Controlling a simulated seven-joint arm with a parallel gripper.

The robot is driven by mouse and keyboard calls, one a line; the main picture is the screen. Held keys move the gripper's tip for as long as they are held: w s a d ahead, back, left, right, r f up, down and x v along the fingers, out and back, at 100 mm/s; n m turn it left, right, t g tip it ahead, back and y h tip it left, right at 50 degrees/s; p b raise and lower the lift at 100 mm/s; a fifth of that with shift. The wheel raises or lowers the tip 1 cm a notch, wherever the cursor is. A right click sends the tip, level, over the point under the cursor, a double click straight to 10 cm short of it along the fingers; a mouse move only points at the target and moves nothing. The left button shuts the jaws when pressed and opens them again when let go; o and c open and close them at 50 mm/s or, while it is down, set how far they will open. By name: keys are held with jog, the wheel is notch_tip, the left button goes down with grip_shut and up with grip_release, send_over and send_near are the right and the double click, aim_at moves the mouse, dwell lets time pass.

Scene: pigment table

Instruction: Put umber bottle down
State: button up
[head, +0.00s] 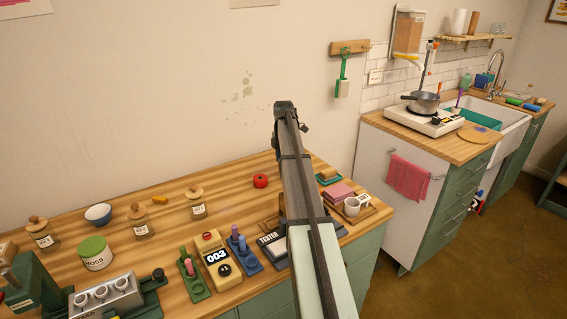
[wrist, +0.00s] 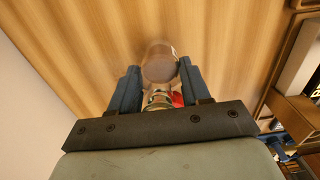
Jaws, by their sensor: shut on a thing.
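My gripper (wrist: 160,85) shows in the wrist view, its two dark blue fingers shut on a bottle. I take this to be the umber bottle (wrist: 158,62): a clear-looking jar with a round brown part and a bit of white label at its edge. It is over the wooden worktop (wrist: 90,50); whether its base touches the wood I cannot tell. A red part shows behind it, partly hidden. In the head view my arm covers the gripper and the held bottle, and the worktop (head: 165,185) lies beneath.
A red object (head: 260,181) sits near my arm. Bare wood lies around the red object.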

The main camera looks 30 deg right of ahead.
jog(key=shift+f, duration=0.65)
jog(key=shift+f, duration=0.15)
jog(key=o, duration=1.1)
notch_tip(320, 180, up, 12)
jog(key=shift+r, duration=0.2)
